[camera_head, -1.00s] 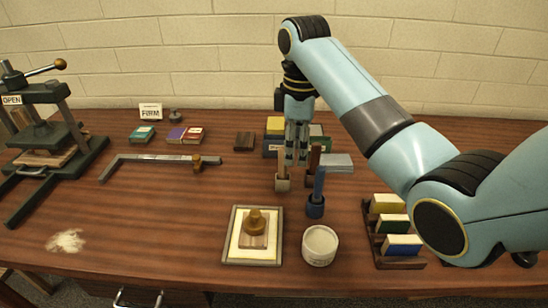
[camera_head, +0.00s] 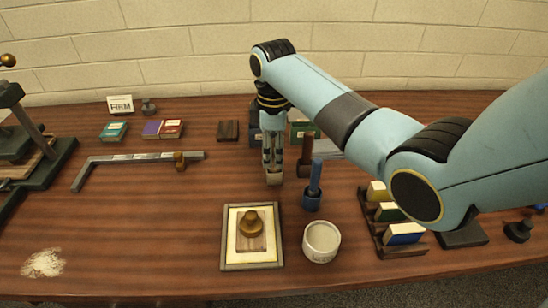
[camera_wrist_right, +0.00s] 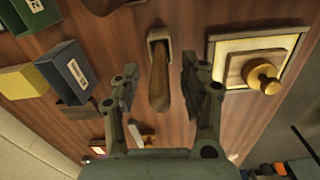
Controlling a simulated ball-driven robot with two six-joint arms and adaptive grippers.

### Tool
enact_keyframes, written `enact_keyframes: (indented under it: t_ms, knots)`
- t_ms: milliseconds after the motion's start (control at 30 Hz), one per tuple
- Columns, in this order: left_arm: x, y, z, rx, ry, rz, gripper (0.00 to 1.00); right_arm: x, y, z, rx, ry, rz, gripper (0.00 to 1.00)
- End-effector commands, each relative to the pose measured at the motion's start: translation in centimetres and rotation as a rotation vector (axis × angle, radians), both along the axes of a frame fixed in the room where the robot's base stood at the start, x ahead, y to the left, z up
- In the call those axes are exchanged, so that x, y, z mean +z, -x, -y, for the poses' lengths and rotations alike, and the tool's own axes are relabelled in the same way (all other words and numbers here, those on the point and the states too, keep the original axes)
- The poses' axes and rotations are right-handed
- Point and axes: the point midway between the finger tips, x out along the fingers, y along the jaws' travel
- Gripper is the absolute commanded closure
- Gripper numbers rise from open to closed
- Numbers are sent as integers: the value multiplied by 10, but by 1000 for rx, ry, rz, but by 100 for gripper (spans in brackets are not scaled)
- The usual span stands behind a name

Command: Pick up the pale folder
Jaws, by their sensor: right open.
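The pale folder seems to be the upright tool in a pale square base (camera_head: 273,178), directly under my right gripper (camera_head: 272,160). In the right wrist view the tool (camera_wrist_right: 160,78) stands between the fingers and looks brownish in the shade. My right gripper (camera_wrist_right: 160,90) is open, with a finger on each side of the tool and a visible gap to both. The fingers hide most of the tool in the head view. My left gripper is not in view.
A blue upright tool (camera_head: 313,190) and a brown one (camera_head: 306,150) stand close to the right. A framed tray (camera_head: 226,262) with a knobbed block and a white tub (camera_head: 320,244) lie nearer. Boxes stand behind, and a book rack (camera_head: 392,250) at right.

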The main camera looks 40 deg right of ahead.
Motion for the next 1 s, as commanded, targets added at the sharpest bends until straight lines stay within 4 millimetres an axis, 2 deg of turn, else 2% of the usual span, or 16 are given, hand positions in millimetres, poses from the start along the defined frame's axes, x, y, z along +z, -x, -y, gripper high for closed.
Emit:
enact_keyframes:
  t_ms: [100, 167, 400, 733, 1000]
  knots:
    - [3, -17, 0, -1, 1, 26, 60, -16, 1, 1, 0, 0, -2, 56]
    - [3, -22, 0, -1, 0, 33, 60, -21, 1, 1, 0, -1, -1, 56]
    - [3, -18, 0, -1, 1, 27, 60, -24, 0, 1, 0, 0, 1, 56]
    - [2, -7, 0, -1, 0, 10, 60, -24, 0, 1, 0, -1, 1, 98]
    - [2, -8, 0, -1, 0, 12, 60, -23, 0, 1, 0, 0, 1, 100]
